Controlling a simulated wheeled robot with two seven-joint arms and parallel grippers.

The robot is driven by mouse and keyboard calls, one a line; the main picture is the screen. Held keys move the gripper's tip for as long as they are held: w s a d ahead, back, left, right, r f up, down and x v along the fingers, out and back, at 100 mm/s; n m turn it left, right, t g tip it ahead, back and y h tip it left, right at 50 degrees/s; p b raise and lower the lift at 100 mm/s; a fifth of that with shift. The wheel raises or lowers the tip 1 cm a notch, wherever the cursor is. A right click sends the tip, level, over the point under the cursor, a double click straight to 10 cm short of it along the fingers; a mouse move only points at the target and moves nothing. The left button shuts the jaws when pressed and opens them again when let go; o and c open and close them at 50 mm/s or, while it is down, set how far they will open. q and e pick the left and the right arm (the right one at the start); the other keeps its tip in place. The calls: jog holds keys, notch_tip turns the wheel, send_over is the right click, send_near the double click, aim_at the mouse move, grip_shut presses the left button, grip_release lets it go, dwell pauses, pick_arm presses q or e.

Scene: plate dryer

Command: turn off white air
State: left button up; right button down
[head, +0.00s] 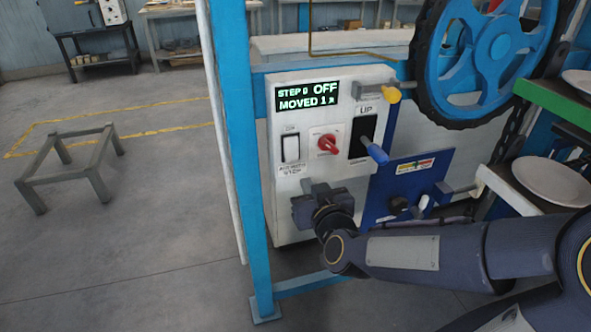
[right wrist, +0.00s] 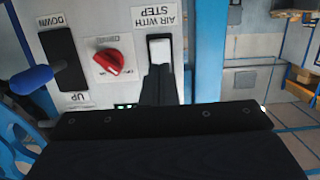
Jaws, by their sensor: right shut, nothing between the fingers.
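The white air switch (head: 291,148) is a white rocker in a dark frame at the left of the white control panel (head: 292,222), with a label under it. It also shows in the right wrist view (right wrist: 160,49), where the panel is upside down and the label reads "AIR WITH STEP". My right gripper (head: 312,191) is shut and empty, in front of the panel, below the switch in the head view. In the right wrist view its dark fingers (right wrist: 157,82) overlap the switch's near end; I cannot tell whether they touch. My left gripper is out of view.
A red knob (head: 327,142) and a blue-handled lever (head: 376,153) sit right of the switch. The display (head: 307,95) above shows "OFF". A blue post (head: 233,140) stands close left. A big blue wheel (head: 495,48) and white plates (head: 552,181) are at right.

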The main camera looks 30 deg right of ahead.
aim_at(292, 162)
jog(key=x, duration=0.9)
jog(key=shift+w+d+b, duration=0.15)
jog(key=shift+w+b, duration=0.15)
jog(key=shift+w, duration=0.1)
jog(key=shift+f, duration=0.1)
jog(key=b, duration=0.2)
jog(key=f+t+b, duration=0.1)
jog(key=b, duration=0.1)
jog(key=shift+w+d+f+b, duration=0.1)
jog(key=shift+w+f+b, duration=0.1)
jog(key=shift+w+b, duration=0.15)
jog(key=shift+r+h+p, duration=0.3)
jog(key=shift+r+p, duration=0.25)
jog(key=shift+f, duration=0.1)
